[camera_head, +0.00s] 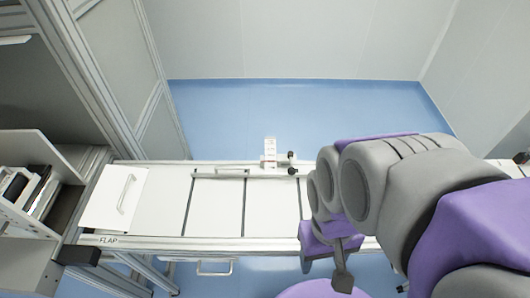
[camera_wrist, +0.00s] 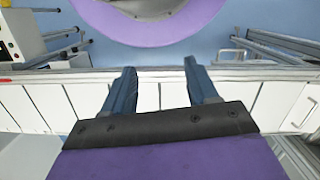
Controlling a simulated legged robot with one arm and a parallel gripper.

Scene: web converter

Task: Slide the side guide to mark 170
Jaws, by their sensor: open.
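The side guide appears to be the small white block (camera_head: 269,150) with black knobs on its right, in the head view. It stands on a thin rail (camera_head: 225,174) along the far edge of the white table. Markings on it are too small to read, and I cannot make out mark 170. My gripper (camera_wrist: 160,68) is open and empty in the wrist view, its two blue-grey fingers apart over the table's edge. In the head view, my gripper (camera_head: 342,272) hangs at the near edge of the table, right of and nearer than the block. The block is not recognisable in the wrist view.
The white table (camera_head: 218,208) has dark seams across it. A white flap panel (camera_head: 113,198) with a handle lies at its left end, above a "FLAP" label. A grey shelf unit (camera_head: 25,185) stands at far left. The blue floor (camera_head: 290,110) beyond is clear.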

